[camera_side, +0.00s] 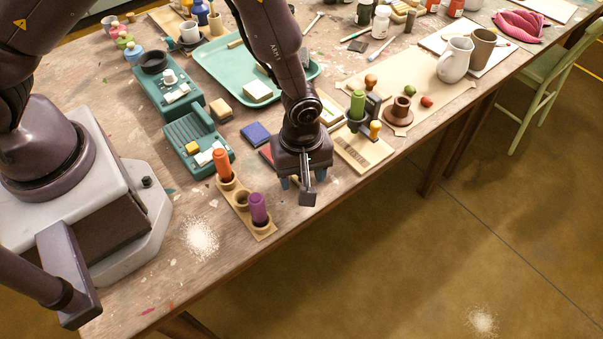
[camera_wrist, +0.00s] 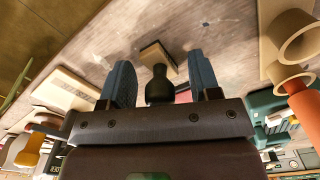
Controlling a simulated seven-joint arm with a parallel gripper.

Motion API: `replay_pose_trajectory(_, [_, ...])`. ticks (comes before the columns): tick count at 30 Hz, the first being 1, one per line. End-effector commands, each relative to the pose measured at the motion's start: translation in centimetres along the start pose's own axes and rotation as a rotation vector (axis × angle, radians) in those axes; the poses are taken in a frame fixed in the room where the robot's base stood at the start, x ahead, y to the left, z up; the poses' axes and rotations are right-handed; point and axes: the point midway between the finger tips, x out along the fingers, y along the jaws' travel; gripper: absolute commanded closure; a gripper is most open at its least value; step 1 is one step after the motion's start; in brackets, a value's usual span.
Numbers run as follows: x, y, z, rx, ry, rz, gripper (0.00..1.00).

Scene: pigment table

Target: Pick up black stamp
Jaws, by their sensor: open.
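The black stamp has a dark rounded handle (camera_wrist: 159,86) on a square wooden base (camera_wrist: 157,57). In the wrist view it stands on the table between my two blue fingers, with a gap on both sides. My gripper (camera_wrist: 162,78) is open around the handle and holds nothing. In the side view my gripper (camera_side: 302,182) points down low over the table near its front edge, and its body hides the stamp there.
A wooden holder (camera_side: 243,200) with an orange and a purple cylinder stands left of my gripper. A wooden board (camera_side: 362,152) with several upright pieces is on the right. Blue (camera_side: 255,133) and red (camera_side: 266,155) pads lie close behind. The table's front edge is near.

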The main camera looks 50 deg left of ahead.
Motion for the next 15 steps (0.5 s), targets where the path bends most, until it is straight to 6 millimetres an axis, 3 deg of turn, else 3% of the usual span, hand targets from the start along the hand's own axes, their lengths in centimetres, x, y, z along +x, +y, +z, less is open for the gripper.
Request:
replay_pose_trajectory(3, [-0.03,0.01,0.01,0.000,0.000,0.000,0.43])
replay_pose_trajectory(10, [-0.05,0.01,0.01,0.000,0.000,0.000,0.96])
replay_pose_trajectory(15, [-0.06,0.01,0.01,0.001,0.000,0.000,0.97])
